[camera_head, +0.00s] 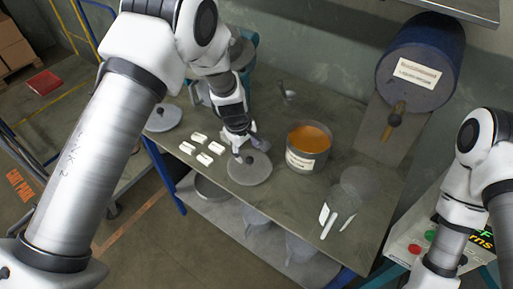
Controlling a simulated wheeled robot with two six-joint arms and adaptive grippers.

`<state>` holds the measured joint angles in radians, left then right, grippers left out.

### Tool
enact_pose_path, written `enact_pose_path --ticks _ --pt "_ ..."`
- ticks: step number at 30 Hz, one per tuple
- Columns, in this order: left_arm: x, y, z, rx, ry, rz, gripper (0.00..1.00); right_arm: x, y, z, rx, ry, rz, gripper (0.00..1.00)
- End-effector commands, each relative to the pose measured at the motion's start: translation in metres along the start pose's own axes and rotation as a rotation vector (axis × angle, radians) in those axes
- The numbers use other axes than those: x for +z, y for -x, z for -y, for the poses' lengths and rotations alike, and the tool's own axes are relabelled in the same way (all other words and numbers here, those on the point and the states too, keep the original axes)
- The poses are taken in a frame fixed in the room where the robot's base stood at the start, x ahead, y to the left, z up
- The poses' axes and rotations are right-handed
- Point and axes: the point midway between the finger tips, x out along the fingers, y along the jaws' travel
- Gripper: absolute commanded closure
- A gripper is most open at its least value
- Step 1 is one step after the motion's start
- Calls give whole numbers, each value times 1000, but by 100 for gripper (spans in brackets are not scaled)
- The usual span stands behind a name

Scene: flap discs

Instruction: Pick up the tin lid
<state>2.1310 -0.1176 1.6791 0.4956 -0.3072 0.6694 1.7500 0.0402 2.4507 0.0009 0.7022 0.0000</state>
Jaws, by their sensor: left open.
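A round grey tin lid (249,171) with a dark knob lies flat on the grey workbench (290,222). My left gripper (246,152) is open just above the lid, close to its knob; whether it touches cannot be told. A second round grey lid-like disc (163,119) lies at the bench's left, partly behind my left arm.
An open tin with orange contents (309,138) stands right of the lid. Several small white blocks (204,159) lie to its left. White-bladed tools (327,222) and a mesh disc (355,180) lie near the front right. A blue drum (420,62) stands at the back right.

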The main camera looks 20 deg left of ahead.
Motion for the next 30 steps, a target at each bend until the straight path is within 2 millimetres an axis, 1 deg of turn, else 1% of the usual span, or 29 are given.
enact_pose_path --ticks 1,2,7,11,13,16,19,24,26,27,29,30 --pt "0 -1 0 -1 0 1 41 3 1 0 0 1 8 60" --pt "0 -3 0 -1 0 1 41 0 2 0 -1 1 2 60" --pt "0 -24 0 -3 -1 2 41 0 10 0 -1 1 1 60" --pt "-4 -39 -3 -2 -1 1 41 0 24 0 -1 1 2 60" --pt "-7 -51 -5 -3 0 2 41 0 33 0 -1 1 1 60" --pt "-7 -70 -5 -3 -2 2 41 0 36 0 -1 1 1 60" --pt "-7 -77 -5 -1 -1 1 41 0 37 0 -1 1 1 60" --pt "-7 -78 -5 -1 -1 0 41 0 35 0 -1 1 2 60" --pt "-7 -78 -5 -1 -1 0 62 0 35 0 -1 1 2 60" --pt "-7 -78 -5 -1 -1 0 76 0 35 0 -1 1 2 60" --pt "-7 -78 -5 -1 -1 0 98 0 35 0 -1 1 2 60" --pt "-7 -78 -5 -1 -1 0 100 0 35 0 -1 1 2 60"
